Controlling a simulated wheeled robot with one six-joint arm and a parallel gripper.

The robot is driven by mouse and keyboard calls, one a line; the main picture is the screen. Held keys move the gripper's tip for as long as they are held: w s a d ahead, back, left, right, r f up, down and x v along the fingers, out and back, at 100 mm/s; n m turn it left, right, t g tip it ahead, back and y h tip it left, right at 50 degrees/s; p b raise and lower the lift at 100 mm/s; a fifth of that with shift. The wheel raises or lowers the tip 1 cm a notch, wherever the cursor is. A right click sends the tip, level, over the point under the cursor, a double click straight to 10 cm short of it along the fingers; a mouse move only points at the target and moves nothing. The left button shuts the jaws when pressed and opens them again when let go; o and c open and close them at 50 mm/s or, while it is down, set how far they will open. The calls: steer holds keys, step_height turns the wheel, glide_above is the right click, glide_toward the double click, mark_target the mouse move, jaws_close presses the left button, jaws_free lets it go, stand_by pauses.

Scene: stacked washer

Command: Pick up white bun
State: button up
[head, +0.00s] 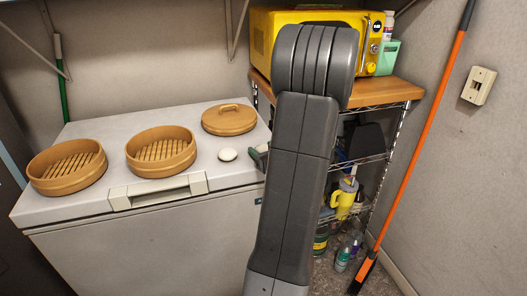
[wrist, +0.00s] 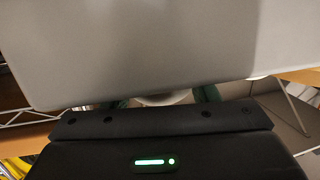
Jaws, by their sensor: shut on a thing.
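A white bun (head: 228,154) lies on the pale top of the chest, right of the middle steamer basket and in front of the round lid.
Two empty steamer baskets (head: 67,168) (head: 161,152) and a wooden lid (head: 229,119) sit on the chest (head: 110,205). A yellow microwave (head: 262,38) stands on a wooden-topped wire shelf (head: 385,92) behind my arm. An orange pole (head: 424,125) leans at right.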

mark_target(264, 146)
step_height(264, 146, up, 10)
steer(key=shift+r, duration=0.1)
stand_by(0.6)
steer(key=shift+s, duration=0.1)
stand_by(0.8)
